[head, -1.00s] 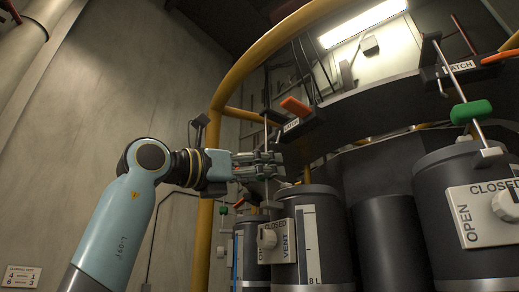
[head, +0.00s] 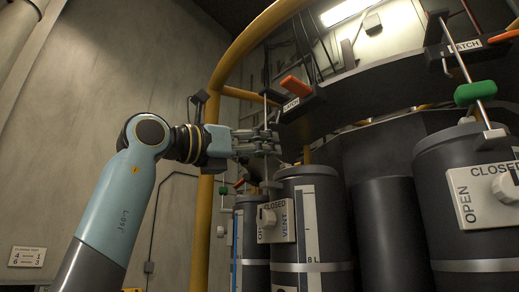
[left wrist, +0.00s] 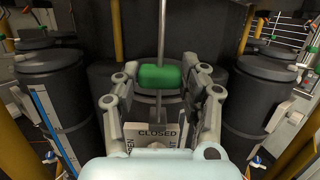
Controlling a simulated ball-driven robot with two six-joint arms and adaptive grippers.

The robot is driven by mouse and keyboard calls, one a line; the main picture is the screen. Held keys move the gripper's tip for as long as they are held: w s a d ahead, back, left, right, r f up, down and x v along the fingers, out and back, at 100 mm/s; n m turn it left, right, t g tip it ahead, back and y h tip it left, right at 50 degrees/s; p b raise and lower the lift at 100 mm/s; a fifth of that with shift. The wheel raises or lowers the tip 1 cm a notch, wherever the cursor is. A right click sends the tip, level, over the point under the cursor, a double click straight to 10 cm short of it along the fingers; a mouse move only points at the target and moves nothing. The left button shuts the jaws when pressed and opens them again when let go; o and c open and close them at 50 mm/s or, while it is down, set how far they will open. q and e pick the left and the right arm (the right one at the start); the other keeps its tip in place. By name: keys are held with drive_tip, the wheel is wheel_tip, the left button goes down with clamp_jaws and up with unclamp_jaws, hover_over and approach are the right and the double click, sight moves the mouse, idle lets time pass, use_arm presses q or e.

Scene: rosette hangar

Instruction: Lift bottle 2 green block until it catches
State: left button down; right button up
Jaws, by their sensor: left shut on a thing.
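My left gripper (head: 272,144) is shut on the green block on a thin upright rod above the middle dark bottle (head: 306,190). In the left wrist view the green block (left wrist: 160,76) sits between the two fingers of my left gripper (left wrist: 160,82). In the head view the fingers hide the block. An orange latch lever (head: 296,86) with a LATCH plate (head: 291,105) stands above the gripper, apart from it. The bottle's white vent plate (head: 276,219) has its knob by CLOSED. No bottle number is readable. My right gripper is not in view.
At the right a larger bottle (head: 455,205) has its own rod, green block (head: 475,93) and LATCH plate (head: 464,46). A smaller bottle (head: 251,252) stands behind at the left. A yellow post (head: 203,225) and curved yellow rail (head: 262,47) are close to my arm.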

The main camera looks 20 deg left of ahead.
use_arm(q)
wheel_tip(320, 180, up, 9)
drive_tip(key=p, duration=0.2)
drive_tip(key=shift+f, duration=0.15)
drive_tip(key=c, duration=0.7)
unclamp_jaws()
drive_tip(key=shift+f, duration=0.15)
idle(0.3)
drive_tip(key=b+v, duration=0.4)
drive_tip(key=v, duration=0.5)
idle(0.4)
